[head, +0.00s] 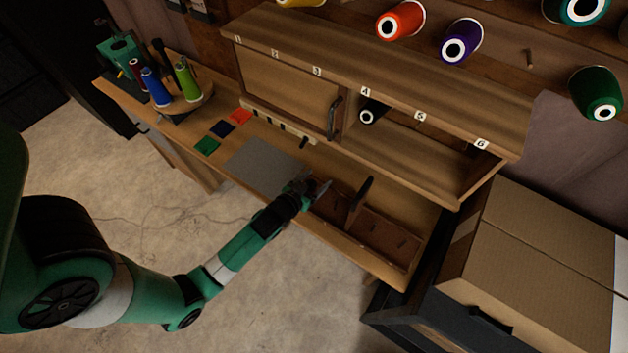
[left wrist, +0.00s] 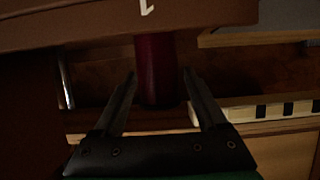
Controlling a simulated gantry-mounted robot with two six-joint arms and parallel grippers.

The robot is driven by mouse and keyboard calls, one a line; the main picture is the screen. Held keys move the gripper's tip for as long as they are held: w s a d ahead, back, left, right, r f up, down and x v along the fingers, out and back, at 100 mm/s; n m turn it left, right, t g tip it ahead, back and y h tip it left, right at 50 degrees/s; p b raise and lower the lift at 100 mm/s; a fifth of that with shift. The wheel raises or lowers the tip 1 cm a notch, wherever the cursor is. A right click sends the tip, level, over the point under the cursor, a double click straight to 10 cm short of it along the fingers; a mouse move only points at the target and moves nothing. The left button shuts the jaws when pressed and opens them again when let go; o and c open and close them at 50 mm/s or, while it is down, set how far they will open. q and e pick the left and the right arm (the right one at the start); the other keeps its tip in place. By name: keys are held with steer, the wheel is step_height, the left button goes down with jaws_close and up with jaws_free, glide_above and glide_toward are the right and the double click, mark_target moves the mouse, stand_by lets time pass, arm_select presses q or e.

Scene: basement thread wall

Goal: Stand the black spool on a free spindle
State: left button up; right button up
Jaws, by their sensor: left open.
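A dark spool with a white-ringed end (head: 369,114), which looks black, lies on its side inside the open cabinet bay under label 4. My left gripper (head: 316,189) is well below it in the picture, at the left end of a brown tray (head: 385,238). In the left wrist view its two fingers (left wrist: 160,76) are apart, with a dark red cylinder (left wrist: 158,60) showing between and beyond them; contact cannot be told. Short pegs stand in the tray, with no spool on them. A bare peg (head: 529,57) sticks out of the wall. My right gripper is out of view.
A stand with blue (head: 155,87), green (head: 187,80) and dark red spools is at the bench's left. A grey mat (head: 262,163) lies left of the tray. The cabinet's left door (head: 287,90) is shut. A cardboard box (head: 550,265) stands at right.

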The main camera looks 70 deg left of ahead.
arm_select(q)
steer(key=p+v, duration=0.1)
steer(key=v, duration=1)
steer(key=shift+s+d+p, duration=0.2)
steer(key=shift+p, duration=0.1)
steer(key=shift+r, duration=0.1)
